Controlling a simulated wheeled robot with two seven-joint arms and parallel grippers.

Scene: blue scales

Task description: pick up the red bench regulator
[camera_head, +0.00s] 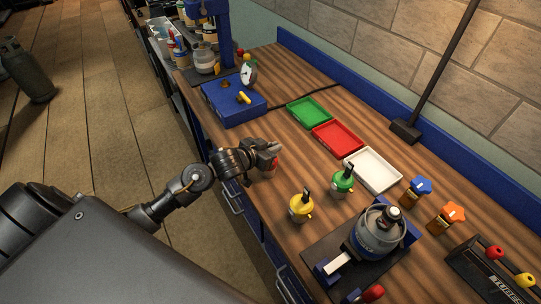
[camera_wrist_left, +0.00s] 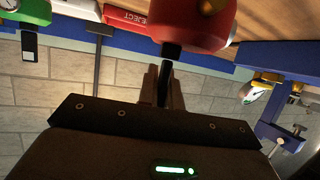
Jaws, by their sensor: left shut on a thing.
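The red bench regulator (camera_wrist_left: 190,28) fills the top middle of the left wrist view, with its black stem between the fingers. My left gripper (camera_wrist_left: 163,85) is shut on that stem. In the head view my left gripper (camera_head: 272,151) is over the near-left edge of the wooden bench (camera_head: 262,200). Only a small red part of the regulator (camera_head: 275,164) shows there, mostly hidden by the gripper. I cannot tell whether its base touches the bench. My right gripper is not in view.
A yellow regulator (camera_head: 301,208) and a green one (camera_head: 342,182) stand to the right. Green (camera_head: 309,112), red (camera_head: 337,138) and white (camera_head: 372,170) trays lie behind. A blue scale (camera_head: 235,103) is at the left; a canister stand (camera_head: 379,237) is at the right.

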